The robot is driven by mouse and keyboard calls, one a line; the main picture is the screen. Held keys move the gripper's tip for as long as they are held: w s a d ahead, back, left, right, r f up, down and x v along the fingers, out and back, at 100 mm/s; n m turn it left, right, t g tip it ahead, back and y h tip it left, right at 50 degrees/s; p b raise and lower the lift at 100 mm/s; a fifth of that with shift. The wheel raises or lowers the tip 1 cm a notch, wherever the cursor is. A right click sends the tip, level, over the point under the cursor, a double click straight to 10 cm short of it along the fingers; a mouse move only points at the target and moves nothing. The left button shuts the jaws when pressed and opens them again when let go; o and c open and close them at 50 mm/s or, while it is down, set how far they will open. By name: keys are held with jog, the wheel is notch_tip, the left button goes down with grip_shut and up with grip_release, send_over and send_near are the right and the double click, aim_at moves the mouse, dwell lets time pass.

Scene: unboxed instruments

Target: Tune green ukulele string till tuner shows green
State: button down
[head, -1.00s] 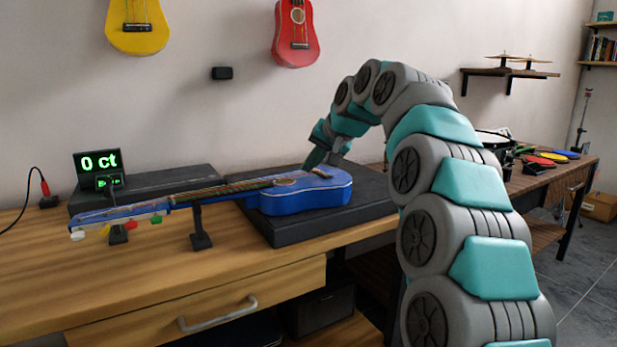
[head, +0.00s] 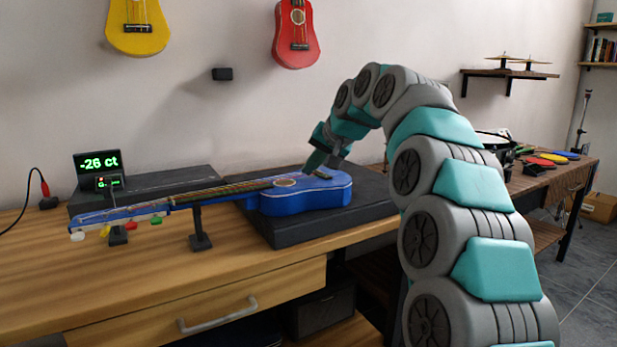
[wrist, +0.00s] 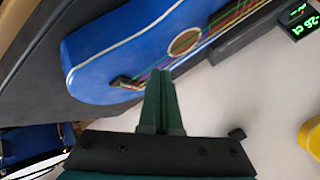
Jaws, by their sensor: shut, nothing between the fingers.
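A blue ukulele (head: 305,199) lies with its body on a black pad and its neck on a stand, headstock to the left. Its coloured strings show in the wrist view (wrist: 220,25), running past the sound hole (wrist: 185,42). White, yellow, red and green (head: 156,220) tuning pegs hang from the headstock. The tuner (head: 98,162) behind the headstock reads "-26 ct" in green digits. My gripper (wrist: 160,72) is shut and empty, its fingertips over the ukulele body between bridge (wrist: 127,83) and sound hole; whether they touch a string I cannot tell.
The black pad (head: 280,232) lies on the wooden workbench (head: 150,285). A neck stand (head: 200,241) holds the neck up. Yellow (head: 138,30) and red (head: 297,35) ukuleles hang on the wall. The front of the bench is clear.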

jog(key=shift+r+p, duration=0.45)
jog(key=shift+r, duration=0.15)
notch_tip(320, 180, up, 3)
jog(key=shift+f+p, duration=0.2)
jog(key=shift+p, duration=0.9)
jog(key=shift+r+p, duration=0.35)
jog(key=shift+r, duration=0.85)
